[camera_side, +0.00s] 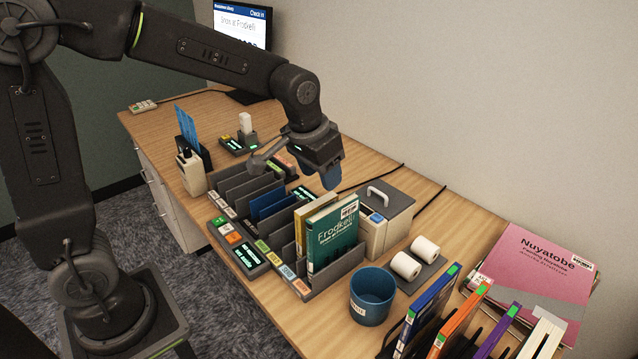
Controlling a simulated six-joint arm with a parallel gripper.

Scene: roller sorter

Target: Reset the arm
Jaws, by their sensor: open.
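My gripper (329,177) hangs over the middle of the desk, pointing down, with bluish finger parts showing below its dark body. It is open, and I see nothing held in it. It is above and behind the dark slotted sorter (236,186), near the sorter's back edge. A green book titled Frodkelli (332,236) and a cream book (311,212) stand upright in the sorter's front slots, in front of my gripper and apart from it. The gap between the fingertips and the things below is hard to judge.
A grey-lidded box with a handle (384,211) stands right of my gripper. White rolls (406,265), a blue cup (372,294) and a rack of upright books (428,309) are nearer the front. A monitor (242,25) stands at the back. The wall runs along the right.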

